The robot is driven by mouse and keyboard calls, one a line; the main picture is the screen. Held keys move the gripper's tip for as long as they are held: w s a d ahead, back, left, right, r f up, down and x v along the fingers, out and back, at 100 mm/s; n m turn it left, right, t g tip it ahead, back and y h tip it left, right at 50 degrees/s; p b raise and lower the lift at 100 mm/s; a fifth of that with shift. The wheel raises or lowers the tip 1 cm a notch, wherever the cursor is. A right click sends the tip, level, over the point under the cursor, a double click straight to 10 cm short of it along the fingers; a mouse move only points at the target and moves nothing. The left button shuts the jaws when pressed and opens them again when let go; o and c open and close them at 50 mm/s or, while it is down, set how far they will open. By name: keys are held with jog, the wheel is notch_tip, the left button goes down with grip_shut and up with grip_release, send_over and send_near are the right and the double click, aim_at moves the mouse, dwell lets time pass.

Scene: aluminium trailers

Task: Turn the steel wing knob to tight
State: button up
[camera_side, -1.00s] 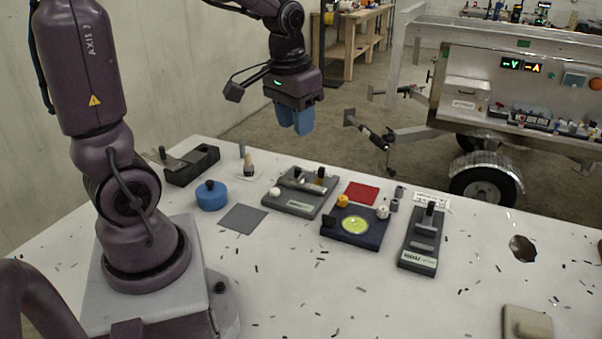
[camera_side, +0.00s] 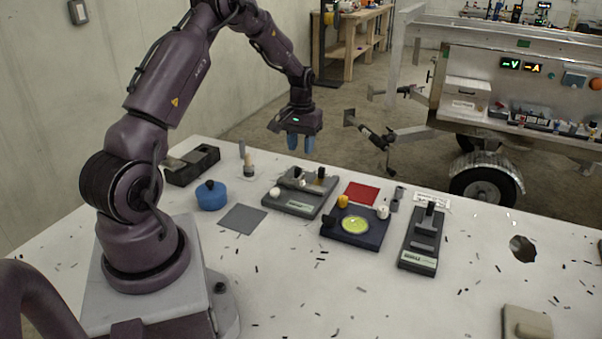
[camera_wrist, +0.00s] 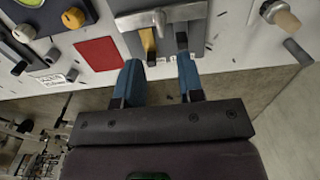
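A grey fixture board (camera_side: 291,206) lies at the middle back of the table, with a steel bar across it. A small shiny steel piece (camera_side: 297,172) stands on the bar and looks like the wing knob; its exact shape and angle are too small to tell. In the wrist view a steel piece (camera_wrist: 159,18) shows on the bar, between a yellowish handle (camera_wrist: 147,42) and a dark one (camera_wrist: 182,40). My gripper (camera_side: 300,148) hangs above the board's far side, fingers pointing down. Its blue fingers are apart and empty in the wrist view (camera_wrist: 158,66).
A dark panel (camera_side: 340,234) with yellow and white knobs stands right of the board, with a red patch (camera_side: 362,192) behind it. A blue round pot (camera_side: 212,198) is to the left, a grey switch block (camera_side: 417,259) further right. The front table is mostly clear apart from scattered chips.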

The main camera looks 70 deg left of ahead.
aim_at(301, 175)
notch_tip(301, 175, down, 9)
jog(key=shift+r, duration=0.1)
dwell(0.3)
grip_shut()
